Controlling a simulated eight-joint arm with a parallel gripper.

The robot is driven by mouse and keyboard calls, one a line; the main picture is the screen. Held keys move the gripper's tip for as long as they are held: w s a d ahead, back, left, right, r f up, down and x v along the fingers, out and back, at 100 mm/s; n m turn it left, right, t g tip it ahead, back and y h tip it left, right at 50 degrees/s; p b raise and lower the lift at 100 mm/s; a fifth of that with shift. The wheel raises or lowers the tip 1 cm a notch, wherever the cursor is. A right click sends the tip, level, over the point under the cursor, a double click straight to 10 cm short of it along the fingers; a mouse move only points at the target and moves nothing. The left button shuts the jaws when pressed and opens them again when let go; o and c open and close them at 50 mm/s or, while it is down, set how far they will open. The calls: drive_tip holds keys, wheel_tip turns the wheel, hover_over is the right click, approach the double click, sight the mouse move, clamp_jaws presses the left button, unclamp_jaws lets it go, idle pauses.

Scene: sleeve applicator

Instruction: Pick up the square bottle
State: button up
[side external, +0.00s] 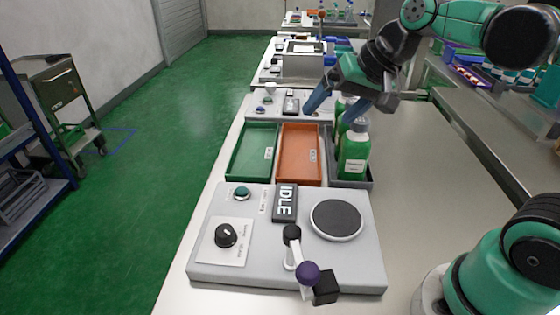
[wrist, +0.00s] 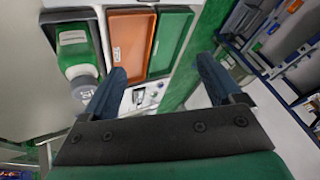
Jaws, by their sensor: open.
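A green bottle (side external: 354,155) with a white label and a pale grey cap stands upright in a grey tray (side external: 362,184). Its body looks boxy. More green (side external: 341,106) shows behind it, partly hidden by my gripper. My gripper (side external: 331,113) is open and empty, with blue fingers pointing down, above and behind the front bottle. In the wrist view, one green bottle (wrist: 74,50) with a grey cap (wrist: 84,89) lies to the left of my left finger, outside the gap of my gripper (wrist: 160,78).
An orange tray (side external: 300,154) and a green tray (side external: 253,151) sit left of the grey tray. In front is a grey machine (side external: 262,268) with a round plate (side external: 337,220), an IDLE display (side external: 285,203), a knob and a lever. The table right of the trays is clear.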

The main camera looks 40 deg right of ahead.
drive_tip(key=w+d+m+t+y, duration=0.3)
drive_tip(key=w+d+m+y, duration=0.3)
drive_tip(key=w+d+m, duration=0.8)
drive_tip(key=s+d+f+m+t+y, duration=0.1)
drive_tip(key=s+d+m+t, duration=0.2)
drive_tip(key=d+m, duration=0.25)
drive_tip(key=s+d+m+t+y, duration=0.1)
drive_tip(key=s+d+m+t, duration=0.2)
drive_tip(key=d+m, duration=0.3)
drive_tip(key=shift+n, duration=0.65)
drive_tip(key=shift+w+a+f, duration=0.55)
drive_tip(key=shift+w+f, duration=0.35)
drive_tip(key=shift+f, duration=0.2)
drive_tip(key=shift+w+a+f, duration=0.6)
drive_tip(key=shift+w+f, duration=0.3)
drive_tip(key=shift+f, duration=0.25)
drive_tip(key=shift+w+a+f, duration=0.55)
drive_tip(key=shift+w+f, duration=0.35)
drive_tip(key=shift+f, duration=0.2)
clamp_jaws()
